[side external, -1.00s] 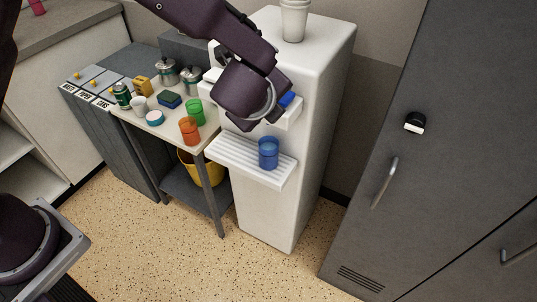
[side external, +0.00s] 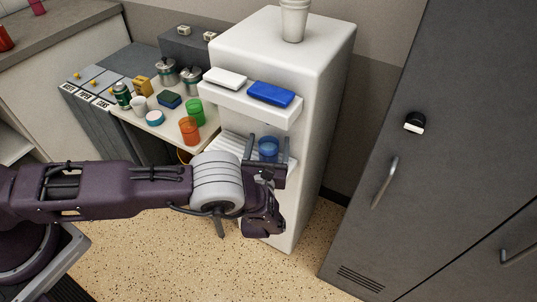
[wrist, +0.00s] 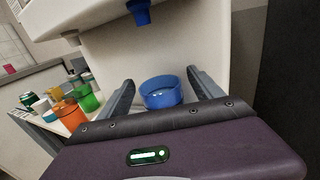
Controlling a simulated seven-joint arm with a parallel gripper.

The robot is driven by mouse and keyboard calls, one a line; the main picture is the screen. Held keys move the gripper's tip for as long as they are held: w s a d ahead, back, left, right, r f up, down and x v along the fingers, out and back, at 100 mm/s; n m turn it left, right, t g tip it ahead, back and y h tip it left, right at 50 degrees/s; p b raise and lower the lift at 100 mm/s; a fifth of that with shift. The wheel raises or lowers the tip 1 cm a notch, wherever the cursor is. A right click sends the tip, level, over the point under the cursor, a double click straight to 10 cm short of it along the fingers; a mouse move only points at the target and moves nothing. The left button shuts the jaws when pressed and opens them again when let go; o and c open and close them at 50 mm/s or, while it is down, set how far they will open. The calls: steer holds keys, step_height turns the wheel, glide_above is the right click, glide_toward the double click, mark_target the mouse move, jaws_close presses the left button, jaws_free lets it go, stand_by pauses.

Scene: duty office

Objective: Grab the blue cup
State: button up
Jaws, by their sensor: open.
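The blue cup (side external: 268,147) stands upright on the white slatted drip tray (side external: 228,143) of the white water dispenser. It also shows in the wrist view (wrist: 161,92), where it sits between my two fingers. My gripper (side external: 268,141) is open, with its fingers spread on either side of the cup. In the wrist view the gripper (wrist: 158,82) has visible space beside the cup, more on the right. I cannot tell how far the fingertips reach along the cup.
The dispenser (side external: 318,110) overhangs the cup with a shelf holding a blue block (side external: 271,93) and a white block (side external: 225,78). A blue spout (wrist: 139,12) is above the cup. An orange cup (side external: 189,130) and a green cup (side external: 195,112) stand on the side table to the left.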

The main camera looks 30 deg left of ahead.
jaws_close()
stand_by(0.3)
